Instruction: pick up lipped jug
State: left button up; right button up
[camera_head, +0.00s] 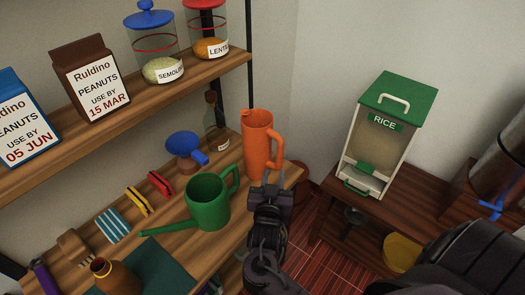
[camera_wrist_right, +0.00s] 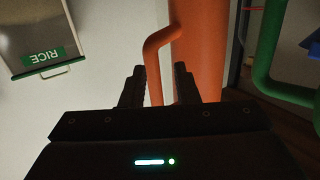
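The lipped jug (camera_head: 258,145) is orange and tall, with a small lip at its top left and a long handle on its right side. It stands upright at the right end of the wooden shelf. My right gripper (camera_head: 270,182) is in front of its lower part. In the right wrist view the jug (camera_wrist_right: 200,45) is close ahead, and its handle (camera_wrist_right: 153,70) runs down between the two fingers of my right gripper (camera_wrist_right: 159,72). The fingers are apart, with gaps beside the handle. My left gripper is in neither view.
A green watering can (camera_head: 208,200) stands close left of my right gripper. A glass bottle (camera_head: 216,125) and a blue-topped item (camera_head: 183,147) are behind it. An upper shelf (camera_head: 120,120) holds cartons and jars. A rice dispenser (camera_head: 385,140) stands on a side table to the right.

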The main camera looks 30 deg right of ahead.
aim_at(279, 164)
jog(key=shift+s+d+r+h, duration=0.1)
jog(key=shift+d+r+h, duration=0.05)
jog(key=shift+r+h, duration=0.2)
jog(key=shift+d+r+h, duration=0.1)
jog(key=shift+d+h, duration=0.1)
jog(key=shift+h, duration=0.05)
jog(key=p+x, duration=0.3)
jog(key=x, duration=0.3)
jog(key=shift+d, duration=0.25)
jog(key=shift+w+d, duration=0.3)
jog(key=shift+w, duration=0.2)
grip_shut()
